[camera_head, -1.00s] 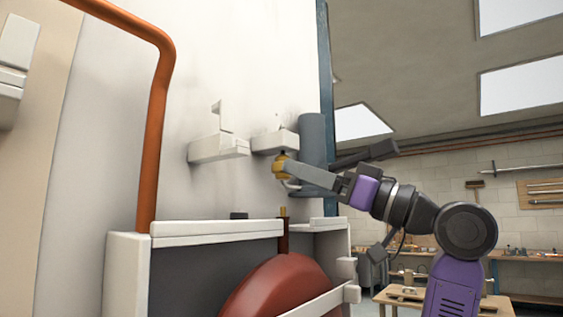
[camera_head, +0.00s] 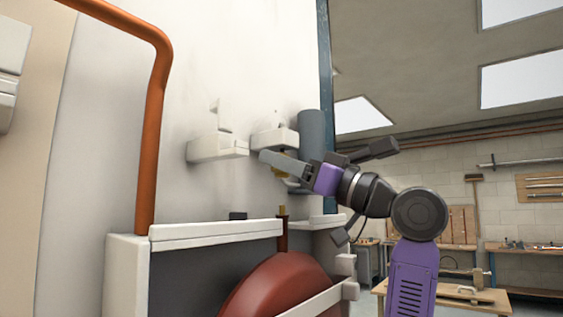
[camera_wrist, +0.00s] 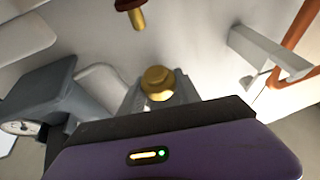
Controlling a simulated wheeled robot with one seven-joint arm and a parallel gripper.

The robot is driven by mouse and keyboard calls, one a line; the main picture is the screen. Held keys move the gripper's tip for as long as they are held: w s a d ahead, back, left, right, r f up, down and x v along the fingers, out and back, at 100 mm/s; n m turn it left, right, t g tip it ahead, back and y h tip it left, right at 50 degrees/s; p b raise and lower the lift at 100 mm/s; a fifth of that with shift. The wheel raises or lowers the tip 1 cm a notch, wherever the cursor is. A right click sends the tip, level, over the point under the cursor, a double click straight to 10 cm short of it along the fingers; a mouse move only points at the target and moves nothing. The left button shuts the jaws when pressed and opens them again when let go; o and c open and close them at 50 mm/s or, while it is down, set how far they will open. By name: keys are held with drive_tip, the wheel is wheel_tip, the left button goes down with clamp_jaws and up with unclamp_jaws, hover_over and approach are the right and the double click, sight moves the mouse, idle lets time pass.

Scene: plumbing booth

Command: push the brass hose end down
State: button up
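The brass hose end (camera_head: 281,173) sits under the right-hand white bracket (camera_head: 272,137). In the head view it is mostly hidden behind my grey finger. In the wrist view the brass hose end (camera_wrist: 157,83) shows at the middle, with grey finger surfaces beside it. I cannot tell whether the fingers touch the brass.
A brass-tipped red-brown stub (camera_head: 283,213) stands below, also in the wrist view (camera_wrist: 136,18). A red round vessel (camera_head: 280,290) sits in the white-edged box. A grey cylinder (camera_head: 312,140) is close behind my gripper. A copper pipe (camera_head: 152,130) runs up the left wall.

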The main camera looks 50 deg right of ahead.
clamp_jaws()
drive_tip(key=shift+f+b, duration=1.95)
drive_tip(key=shift+f, duration=1.05)
drive_tip(key=o, duration=1.2)
unclamp_jaws()
drive_tip(key=shift+c, duration=0.2)
drive_tip(key=b+v, duration=0.1)
drive_tip(key=v, duration=0.7)
